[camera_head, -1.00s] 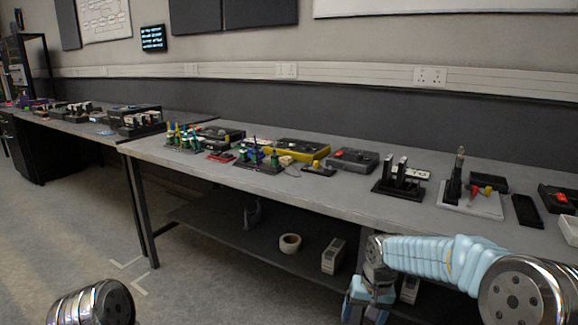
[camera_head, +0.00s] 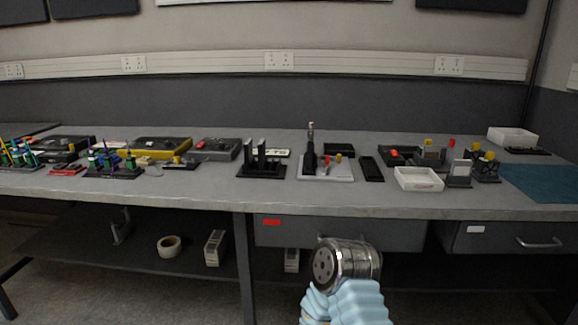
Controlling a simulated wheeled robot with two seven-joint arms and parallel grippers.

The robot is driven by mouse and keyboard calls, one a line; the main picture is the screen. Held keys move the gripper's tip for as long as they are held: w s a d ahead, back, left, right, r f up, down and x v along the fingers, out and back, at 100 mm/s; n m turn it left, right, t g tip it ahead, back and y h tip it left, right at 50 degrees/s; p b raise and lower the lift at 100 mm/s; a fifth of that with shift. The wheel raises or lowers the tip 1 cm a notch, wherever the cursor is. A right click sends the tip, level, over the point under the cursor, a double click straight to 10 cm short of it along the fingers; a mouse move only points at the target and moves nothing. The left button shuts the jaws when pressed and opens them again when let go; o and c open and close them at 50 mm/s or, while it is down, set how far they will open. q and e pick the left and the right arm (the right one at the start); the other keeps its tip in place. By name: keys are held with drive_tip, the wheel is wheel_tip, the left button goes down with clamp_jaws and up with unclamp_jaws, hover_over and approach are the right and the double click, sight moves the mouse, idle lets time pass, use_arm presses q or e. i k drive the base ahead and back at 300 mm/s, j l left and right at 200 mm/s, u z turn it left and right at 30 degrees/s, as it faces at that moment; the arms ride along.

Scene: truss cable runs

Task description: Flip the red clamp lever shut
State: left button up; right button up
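A white plate (camera_head: 341,175) lies on the bench right of centre, with a black upright post (camera_head: 310,150) on it. Beside the post are small red and yellow parts, and the red part (camera_head: 338,157) may be the red clamp lever. It is too small to tell whether it is open or shut. Other red parts show further right, one on a black device (camera_head: 394,158) and one standing up (camera_head: 452,143). One of my arms, in a blue sleeve, shows at the bottom centre, well in front of the bench. Neither gripper shows.
The bench front strip is mostly clear. A black flat tray (camera_head: 372,169), a white open box (camera_head: 418,180) and a blue mat (camera_head: 545,183) lie to the right. A black two-post stand (camera_head: 261,165) is left of the plate. Drawers (camera_head: 340,233) hang under the bench.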

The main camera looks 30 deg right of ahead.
sight(327, 158)
drive_tip(key=k+l, duration=0.1)
drive_tip(key=l, duration=0.3)
drive_tip(key=k+l, duration=0.1)
drive_tip(key=l, duration=0.25)
drive_tip(key=k+l, duration=0.1)
drive_tip(key=l, duration=0.65)
drive_tip(key=k+l, duration=0.15)
drive_tip(key=l, duration=0.25)
drive_tip(key=u, duration=0.05)
